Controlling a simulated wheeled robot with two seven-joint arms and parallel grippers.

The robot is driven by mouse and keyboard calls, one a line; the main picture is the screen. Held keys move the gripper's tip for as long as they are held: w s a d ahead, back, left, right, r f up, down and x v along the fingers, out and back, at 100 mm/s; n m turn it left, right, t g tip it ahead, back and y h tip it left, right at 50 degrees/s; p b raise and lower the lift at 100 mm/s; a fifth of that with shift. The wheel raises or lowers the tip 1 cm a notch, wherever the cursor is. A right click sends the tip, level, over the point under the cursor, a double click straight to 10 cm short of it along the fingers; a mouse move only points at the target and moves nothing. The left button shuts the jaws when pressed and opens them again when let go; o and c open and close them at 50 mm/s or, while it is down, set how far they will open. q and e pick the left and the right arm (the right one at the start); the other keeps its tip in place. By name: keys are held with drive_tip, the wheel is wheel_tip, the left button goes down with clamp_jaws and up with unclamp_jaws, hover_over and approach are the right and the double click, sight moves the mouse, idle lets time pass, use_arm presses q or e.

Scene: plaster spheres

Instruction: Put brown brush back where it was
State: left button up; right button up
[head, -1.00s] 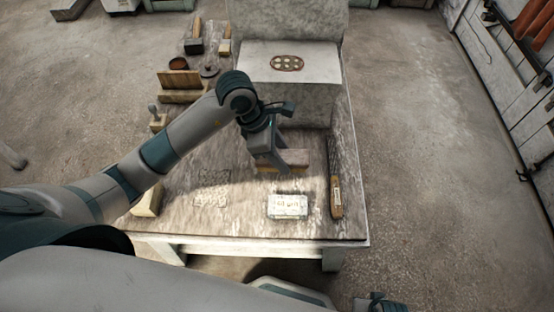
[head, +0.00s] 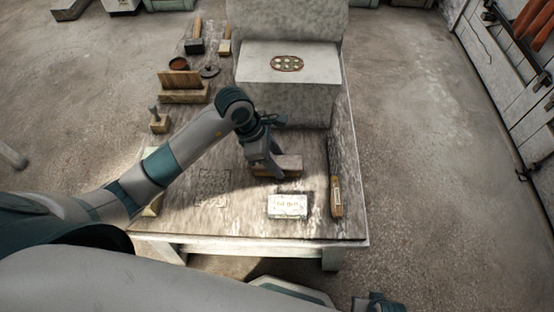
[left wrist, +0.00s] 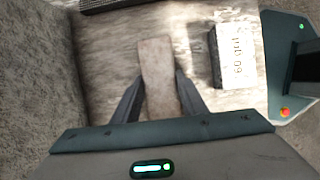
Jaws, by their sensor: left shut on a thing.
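The brown brush (head: 287,163) is a flat wooden block lying level in my left gripper (head: 268,172), over the table in front of the grey stone block. In the left wrist view the brush (left wrist: 157,75) runs lengthwise between the two dark fingers of my left gripper (left wrist: 156,92), which are shut on its sides. Its underside is hidden, and I cannot tell whether it touches the tabletop (head: 235,220). A faint pale patterned patch (head: 213,187) lies on the table left of the brush. No fingers of my right gripper show.
A white labelled block (head: 287,206) lies in front of the brush. A long tool with an orange-brown handle (head: 336,198) lies near the right edge. The large stone block (head: 290,92) stands behind. A wooden rack (head: 183,88) and hammers (head: 194,45) are at the back left.

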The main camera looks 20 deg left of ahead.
drive_tip(key=shift+s+f, duration=0.2)
drive_tip(key=shift+s, duration=0.05)
drive_tip(key=shift+w+r, duration=0.1)
use_arm(q)
drive_tip(key=shift+f, duration=0.1)
drive_tip(key=o, duration=0.9)
drive_tip(key=shift+o, duration=0.2)
use_arm(e)
drive_tip(key=shift+w+r, duration=0.2)
drive_tip(key=shift+r, duration=0.2)
